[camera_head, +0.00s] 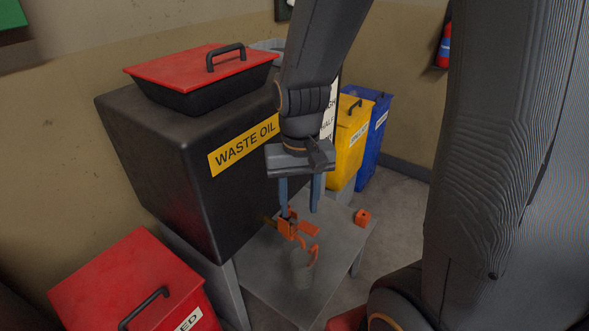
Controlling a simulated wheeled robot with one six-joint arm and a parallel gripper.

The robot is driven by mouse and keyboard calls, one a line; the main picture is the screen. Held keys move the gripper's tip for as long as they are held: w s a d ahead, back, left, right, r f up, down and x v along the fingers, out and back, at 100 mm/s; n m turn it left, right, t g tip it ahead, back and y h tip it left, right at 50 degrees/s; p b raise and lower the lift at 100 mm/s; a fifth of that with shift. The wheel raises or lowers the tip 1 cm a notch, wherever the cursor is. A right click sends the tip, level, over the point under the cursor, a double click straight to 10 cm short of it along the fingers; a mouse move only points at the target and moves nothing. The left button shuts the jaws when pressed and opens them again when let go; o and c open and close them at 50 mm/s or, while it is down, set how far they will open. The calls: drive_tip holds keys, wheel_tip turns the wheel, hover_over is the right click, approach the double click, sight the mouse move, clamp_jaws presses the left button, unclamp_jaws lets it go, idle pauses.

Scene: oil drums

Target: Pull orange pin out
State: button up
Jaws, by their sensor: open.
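My gripper (301,206) points down with its two blue-grey fingers apart. It is above the grey table, in front of the black waste oil tank (185,140). Orange parts (297,228) sit at the tank's front, just below the left fingertip. One finger overlaps them in view, and I cannot tell whether it touches. A curved orange piece (314,254) hangs lower, beside a dim, see-through container (302,272) on the table. I cannot tell which orange part is the pin. Nothing shows between the fingers.
The grey table (262,268) has bare room at the front left. A small orange block (362,217) lies near its right edge. A yellow bin (350,150) and a blue bin (376,135) stand behind. A red-lidded bin (120,280) is at front left.

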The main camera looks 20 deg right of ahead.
drive_tip(key=w+m+p, duration=0.2)
drive_tip(key=w, duration=0.1)
drive_tip(key=w+f+m+p, duration=0.1)
drive_tip(key=w+m+p, duration=0.1)
drive_tip(key=w, duration=0.2)
drive_tip(key=w+d+f+m+p, duration=0.1)
drive_tip(key=w+m+p, duration=0.1)
drive_tip(key=w+m, duration=0.1)
drive_tip(key=shift+w+f, duration=0.15)
drive_tip(key=shift+f, duration=0.1)
drive_tip(key=shift+w+f+p, duration=0.15)
drive_tip(key=shift+f+p, duration=0.05)
drive_tip(key=shift+p, duration=0.15)
drive_tip(key=shift+m, duration=0.3)
drive_tip(key=shift+w+a+f+p, duration=0.1)
drive_tip(key=shift+f+p, duration=0.7)
drive_tip(key=shift+f, duration=3.15)
clamp_jaws()
